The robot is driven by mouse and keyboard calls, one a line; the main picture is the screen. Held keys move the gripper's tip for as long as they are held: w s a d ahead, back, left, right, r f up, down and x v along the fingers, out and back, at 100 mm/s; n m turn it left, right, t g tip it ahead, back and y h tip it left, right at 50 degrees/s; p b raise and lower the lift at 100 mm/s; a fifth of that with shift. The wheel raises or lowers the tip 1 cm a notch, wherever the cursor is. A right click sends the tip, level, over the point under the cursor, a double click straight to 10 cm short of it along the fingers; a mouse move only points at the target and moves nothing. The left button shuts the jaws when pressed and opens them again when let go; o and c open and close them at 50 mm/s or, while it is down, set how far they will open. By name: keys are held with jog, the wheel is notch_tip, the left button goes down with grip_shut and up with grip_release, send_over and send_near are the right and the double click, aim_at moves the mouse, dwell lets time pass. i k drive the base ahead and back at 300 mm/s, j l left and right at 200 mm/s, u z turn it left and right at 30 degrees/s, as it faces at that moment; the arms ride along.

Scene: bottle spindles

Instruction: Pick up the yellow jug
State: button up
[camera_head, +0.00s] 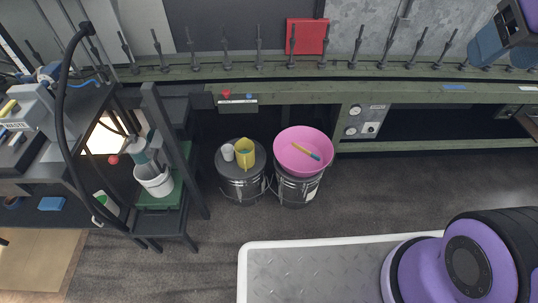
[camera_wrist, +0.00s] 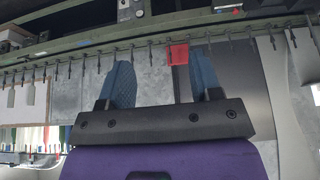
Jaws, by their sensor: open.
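The yellow jug (camera_head: 245,153) stands on the round dark top of a metal drum, near the middle of the head view. A small white cup (camera_head: 228,152) stands just left of it. My gripper (camera_wrist: 165,80) shows in the wrist view with its two blue fingers spread apart and nothing between them. In the head view only part of it shows at the top right corner, far to the right of the jug. The jug is not in the wrist view.
A pink basin (camera_head: 303,140) with a yellow and blue stick sits on a second drum right of the jug. A green spindle rail (camera_head: 190,72) runs behind. A dark frame with a white bucket (camera_head: 154,182) stands left.

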aim_at(244, 147)
jog(key=i+j+z, duration=0.1)
jog(key=j, duration=0.95)
jog(key=i+j+z, duration=0.15)
jog(key=j, duration=0.95)
jog(key=i+j+z, duration=0.1)
jog(key=j, duration=0.95)
